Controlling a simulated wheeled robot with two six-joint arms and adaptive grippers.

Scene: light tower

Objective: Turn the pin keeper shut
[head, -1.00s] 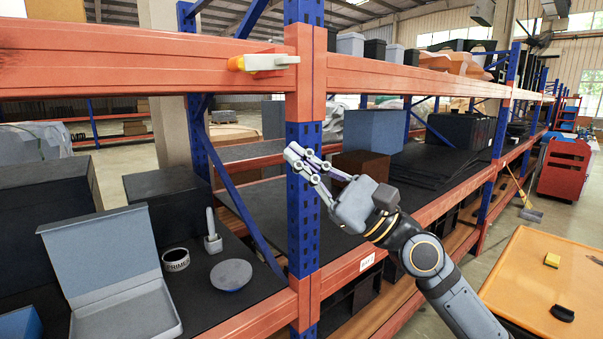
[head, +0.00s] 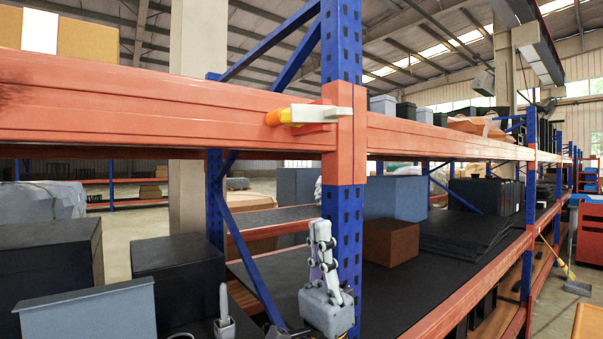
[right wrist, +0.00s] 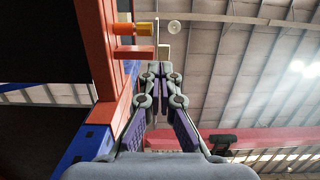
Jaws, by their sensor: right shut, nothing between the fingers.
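The pin keeper (head: 318,114) is a pale lever lying level across the front of the orange shelf beam where it meets the blue upright. A yellow part with an orange end sits at its left end, and a red piece shows under it. In the right wrist view the keeper's yellow and orange part (right wrist: 130,29) shows beyond the fingertips, at the upper left. My right gripper (head: 320,226) is below the keeper, in front of the upright, pointing up. Its fingers are shut, empty and apart from the keeper; they also show in the right wrist view (right wrist: 155,72).
The orange beam (head: 150,100) runs across at keeper height, and the blue upright (head: 343,215) stands behind my right gripper. Black boxes (head: 45,262) and a brown box (head: 390,241) sit on the lower shelf. The space right of the upright, before the rack, looks free.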

